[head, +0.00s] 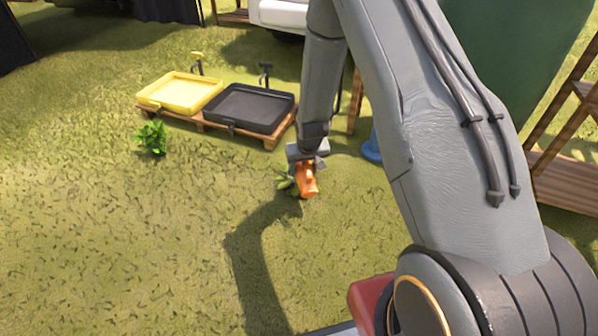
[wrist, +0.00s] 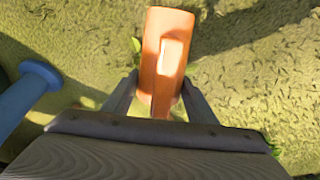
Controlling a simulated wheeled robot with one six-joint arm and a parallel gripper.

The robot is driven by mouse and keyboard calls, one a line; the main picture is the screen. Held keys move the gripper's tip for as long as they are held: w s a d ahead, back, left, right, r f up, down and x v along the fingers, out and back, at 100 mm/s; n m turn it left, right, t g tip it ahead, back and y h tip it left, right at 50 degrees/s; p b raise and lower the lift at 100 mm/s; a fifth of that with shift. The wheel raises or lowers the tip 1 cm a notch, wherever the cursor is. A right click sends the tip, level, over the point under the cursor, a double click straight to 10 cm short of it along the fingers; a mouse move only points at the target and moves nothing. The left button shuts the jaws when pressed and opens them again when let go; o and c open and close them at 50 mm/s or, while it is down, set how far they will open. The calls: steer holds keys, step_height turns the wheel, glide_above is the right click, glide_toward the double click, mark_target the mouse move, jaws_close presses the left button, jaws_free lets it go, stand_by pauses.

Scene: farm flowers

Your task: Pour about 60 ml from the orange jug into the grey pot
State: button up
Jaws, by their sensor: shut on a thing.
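The orange jug (head: 308,182) is in my gripper, low over the grass in the middle of the head view. In the wrist view the jug (wrist: 168,50) sits between the two fingers of my gripper (wrist: 160,88), which is shut on it. The jug looks tilted in the head view, but its exact angle is unclear. Green leaves (head: 284,184) show right beside and behind the jug. No grey pot can be made out in either view; one may be hidden by the jug or gripper. No liquid stream is visible.
A yellow tray (head: 182,92) and a black tray (head: 250,108) rest on a wooden pallet (head: 203,125) at the back left. A small green plant (head: 153,138) stands in front of it. A blue object (head: 371,150) is behind my arm. Open grass lies left and front.

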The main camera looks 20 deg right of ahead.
steer(key=shift+w+r+g, duration=0.25)
steer(key=shift+w+g, duration=0.45)
steer(key=shift+w, duration=0.3)
stand_by(0.6)
steer(key=shift+s+f+t+p, duration=0.1)
steer(key=shift+s+t+p, duration=0.25)
steer(key=shift+s, duration=0.2)
steer(key=shift+s+f+b, duration=0.15)
steer(key=shift+s+b, duration=0.2)
steer(key=shift+s+f+t+p, duration=0.2)
steer(key=shift+s+t, duration=0.1)
steer(key=shift+t, duration=0.3)
steer(key=shift+s+f+t+p, duration=0.1)
steer(key=shift+s+t+p, duration=0.15)
steer(key=shift+t, duration=0.3)
steer(key=shift+f+t, duration=0.1)
steer(key=shift+t, duration=0.2)
